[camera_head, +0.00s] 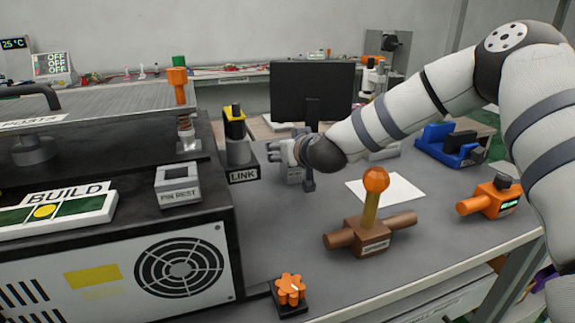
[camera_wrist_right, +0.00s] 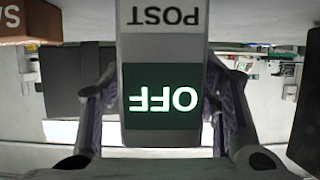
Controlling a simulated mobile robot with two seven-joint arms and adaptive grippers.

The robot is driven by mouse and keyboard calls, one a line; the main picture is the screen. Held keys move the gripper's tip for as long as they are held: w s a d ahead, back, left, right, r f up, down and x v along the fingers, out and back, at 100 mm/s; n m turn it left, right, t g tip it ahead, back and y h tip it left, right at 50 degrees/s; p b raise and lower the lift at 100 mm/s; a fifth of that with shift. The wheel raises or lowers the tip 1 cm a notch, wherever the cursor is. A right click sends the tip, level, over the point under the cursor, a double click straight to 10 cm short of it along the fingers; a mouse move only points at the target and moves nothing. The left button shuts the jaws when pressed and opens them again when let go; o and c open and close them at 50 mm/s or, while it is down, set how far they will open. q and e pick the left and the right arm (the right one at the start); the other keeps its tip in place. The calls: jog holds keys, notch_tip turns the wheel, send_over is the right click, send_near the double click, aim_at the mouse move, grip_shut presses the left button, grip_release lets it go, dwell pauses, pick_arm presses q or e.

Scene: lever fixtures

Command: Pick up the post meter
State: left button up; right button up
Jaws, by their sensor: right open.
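The post meter (camera_wrist_right: 160,100) fills the middle of the right wrist view, upside down there. It is a grey block marked POST with a dark green screen reading OFF. My right gripper (camera_wrist_right: 160,110) is open, with one finger on each side of the meter. I cannot tell whether either finger touches it. In the head view my right gripper (camera_head: 288,161) is over the grey table, beside the LINK block. My left gripper is not in view.
The LINK block (camera_head: 239,150) stands close left of the gripper, by the black machine housing (camera_head: 150,245). A black monitor (camera_head: 311,90) stands behind. An orange-knobbed lever (camera_head: 371,215) and an orange device (camera_head: 490,199) are in front and right. White paper (camera_head: 395,188) lies on the table.

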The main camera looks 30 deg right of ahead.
jog(key=shift+w+f, duration=0.15)
jog(key=shift+w, duration=0.1)
jog(key=shift+r, duration=0.25)
jog(key=shift+c, duration=0.3)
grip_shut()
jog(key=shift+r, duration=0.15)
